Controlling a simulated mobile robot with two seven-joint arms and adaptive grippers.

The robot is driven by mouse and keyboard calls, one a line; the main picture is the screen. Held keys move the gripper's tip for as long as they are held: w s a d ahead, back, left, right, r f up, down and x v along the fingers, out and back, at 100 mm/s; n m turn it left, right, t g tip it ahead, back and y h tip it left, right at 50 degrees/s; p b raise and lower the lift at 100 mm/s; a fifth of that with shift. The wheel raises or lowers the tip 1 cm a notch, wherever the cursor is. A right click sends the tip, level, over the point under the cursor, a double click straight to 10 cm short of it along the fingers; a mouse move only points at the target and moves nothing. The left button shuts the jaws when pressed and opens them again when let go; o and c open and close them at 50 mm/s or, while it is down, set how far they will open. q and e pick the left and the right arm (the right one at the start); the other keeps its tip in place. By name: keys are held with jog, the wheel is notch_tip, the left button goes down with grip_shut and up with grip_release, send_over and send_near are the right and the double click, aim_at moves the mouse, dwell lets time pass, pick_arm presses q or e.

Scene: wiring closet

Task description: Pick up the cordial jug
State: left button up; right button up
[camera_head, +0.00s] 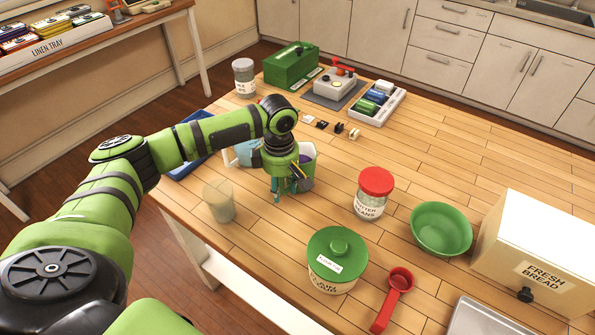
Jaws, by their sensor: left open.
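A light-blue jug-like vessel (243,153) with a pale handle on its left stands on the wooden table, partly hidden behind my left arm. No label on it is readable, so I cannot be sure it is the cordial jug. My left gripper (288,190) points down, open, to the right of and nearer than this vessel. A pale container with green and purple parts (308,158) stands right behind the gripper, partly covered by it. I cannot tell whether they touch. My right gripper is not in view.
A frosted tumbler (219,201) stands left of the gripper. A red-lidded jar (374,193), a green-lidded pot (337,260), a red scoop (393,298), a green bowl (441,229) and a bread box (540,255) stand to the right.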

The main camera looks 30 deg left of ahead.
pick_arm(q)
grip_shut()
jog(key=shift+r, duration=0.1)
jog(key=shift+w+r, duration=0.1)
jog(key=shift+r, duration=0.1)
notch_tip(320, 180, up, 4)
jog(key=shift+f+b, duration=0.15)
jog(key=shift+b, duration=0.65)
jog(key=s+d+r+b, duration=0.1)
jog(key=s+d+r, duration=0.6)
jog(key=s, duration=0.1)
jog(key=shift+s+d, duration=0.4)
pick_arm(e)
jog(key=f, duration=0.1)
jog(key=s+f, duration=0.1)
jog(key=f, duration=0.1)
